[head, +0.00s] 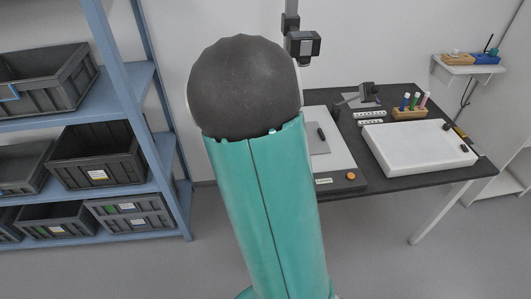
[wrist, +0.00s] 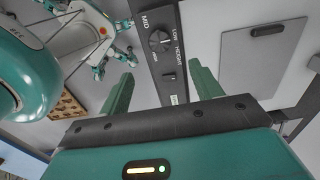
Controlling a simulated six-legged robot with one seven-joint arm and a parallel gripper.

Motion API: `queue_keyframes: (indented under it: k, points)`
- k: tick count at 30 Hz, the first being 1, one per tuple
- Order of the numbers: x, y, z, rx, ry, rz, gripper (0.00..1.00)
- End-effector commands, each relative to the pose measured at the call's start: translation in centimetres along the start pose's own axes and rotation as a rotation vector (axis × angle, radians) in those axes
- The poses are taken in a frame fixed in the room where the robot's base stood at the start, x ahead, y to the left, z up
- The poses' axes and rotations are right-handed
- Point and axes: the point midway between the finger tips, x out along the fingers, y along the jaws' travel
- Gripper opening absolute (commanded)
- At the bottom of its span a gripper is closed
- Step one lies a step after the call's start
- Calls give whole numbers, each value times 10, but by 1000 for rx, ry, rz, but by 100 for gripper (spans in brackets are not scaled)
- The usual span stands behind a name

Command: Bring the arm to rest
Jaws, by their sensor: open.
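My arm stands large in the middle of the head view, a teal link topped by a dark round joint. It hides part of the room behind it, and my gripper does not show there. In the wrist view my gripper (wrist: 161,88) is open, its two green fingers apart with nothing between them. Beyond the fingers is a dark control strip (wrist: 172,60) with a knob and lettering. A grey plate (wrist: 262,62) with a dark handle-like piece lies to its right.
A dark table (head: 400,182) stands at right, bearing a white slab (head: 418,148), a wooden block of coloured tubes (head: 410,113) and a pale board with an orange knob (head: 351,176). A blue shelf (head: 160,226) with grey crates (head: 97,155) stands left. Open floor lies in front.

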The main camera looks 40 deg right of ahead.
Motion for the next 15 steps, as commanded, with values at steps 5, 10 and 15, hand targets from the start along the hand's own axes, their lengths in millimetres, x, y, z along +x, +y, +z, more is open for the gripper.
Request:
queue_keyframes:
  k: [5,10,15]
  points:
    - [0,0,0,0,0,0,64]
    - [-2,1,3,-17,-6,-2,64]
    - [-20,17,30,-198,-60,-33,64]
